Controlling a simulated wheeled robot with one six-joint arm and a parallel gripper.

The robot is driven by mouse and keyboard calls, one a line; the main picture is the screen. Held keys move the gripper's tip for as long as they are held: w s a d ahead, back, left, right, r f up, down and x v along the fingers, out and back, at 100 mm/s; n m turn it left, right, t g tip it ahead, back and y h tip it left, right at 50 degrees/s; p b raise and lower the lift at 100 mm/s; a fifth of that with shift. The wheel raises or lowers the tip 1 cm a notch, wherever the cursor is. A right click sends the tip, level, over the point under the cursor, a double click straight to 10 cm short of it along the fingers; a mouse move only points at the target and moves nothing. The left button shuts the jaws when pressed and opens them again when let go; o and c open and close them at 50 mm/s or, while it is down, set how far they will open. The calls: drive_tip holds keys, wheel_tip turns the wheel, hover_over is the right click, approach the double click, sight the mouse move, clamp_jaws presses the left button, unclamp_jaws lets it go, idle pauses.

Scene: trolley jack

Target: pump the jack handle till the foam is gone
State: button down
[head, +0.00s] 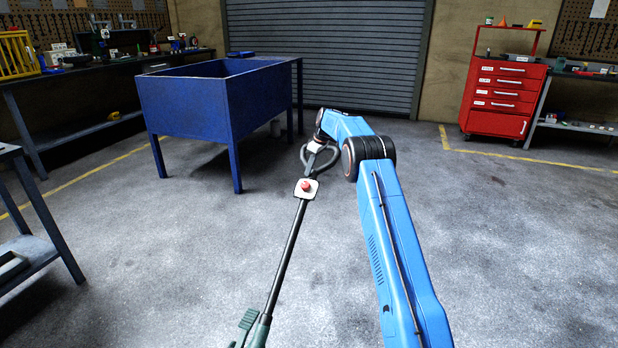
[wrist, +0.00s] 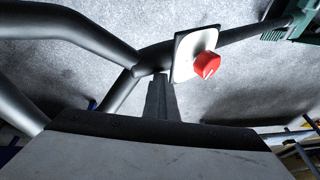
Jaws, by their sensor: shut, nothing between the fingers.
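The jack handle (head: 287,250) is a long black bar rising from the green jack (head: 250,328) at the bottom edge of the head view. Near its top is a white plate (head: 313,190) with a red knob (head: 306,186), and above that a dark loop grip (head: 333,164). My gripper (wrist: 162,82) is shut and empty, its fingertips close to where the loop meets the bar, beside the white plate (wrist: 184,66). I cannot tell if they touch the handle. The green jack (wrist: 290,30) shows at the upper right of the wrist view. No foam is visible.
A blue bin on legs (head: 185,105) stands behind the handle to the left. Workbenches (head: 110,62) line the left, with a shelf (head: 35,270) at the near left. A red tool cabinet (head: 500,95) stands at the far right. The floor right of my arm is clear.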

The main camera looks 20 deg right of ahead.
drive_tip(key=w+v, duration=0.1)
drive_tip(key=v, duration=0.6)
drive_tip(key=shift+d, duration=0.45)
drive_tip(key=shift+s, duration=0.1)
